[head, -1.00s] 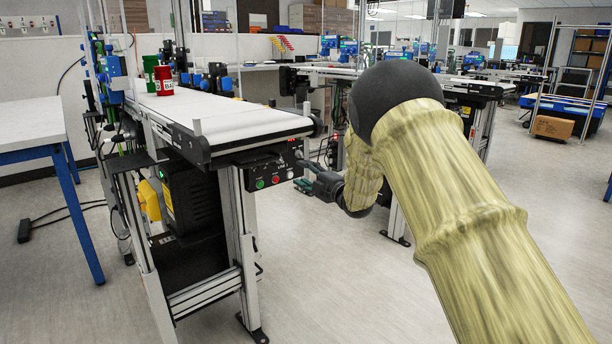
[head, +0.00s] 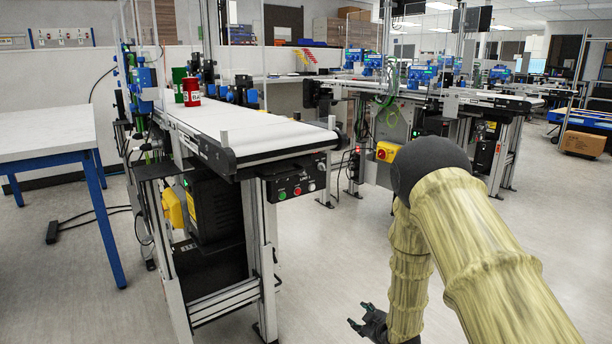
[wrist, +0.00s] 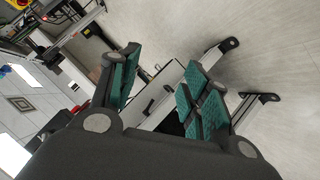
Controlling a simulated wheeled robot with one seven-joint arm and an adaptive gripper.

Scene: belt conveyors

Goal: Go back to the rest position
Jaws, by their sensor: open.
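My gripper (head: 366,322) hangs low over the floor at the lower middle of the head view, to the right of the near conveyor (head: 268,138) and apart from it. In the wrist view my gripper (wrist: 155,90) shows two green-padded fingers spread apart with nothing between them. The near conveyor's frame and feet show behind the fingers there.
A red can (head: 191,92) and a green can (head: 179,80) stand on the near conveyor's belt. A control box (head: 297,181) sits at its front end. A white table (head: 45,132) stands at the left. Another conveyor (head: 480,98) runs behind. The floor (head: 330,270) around my gripper is clear.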

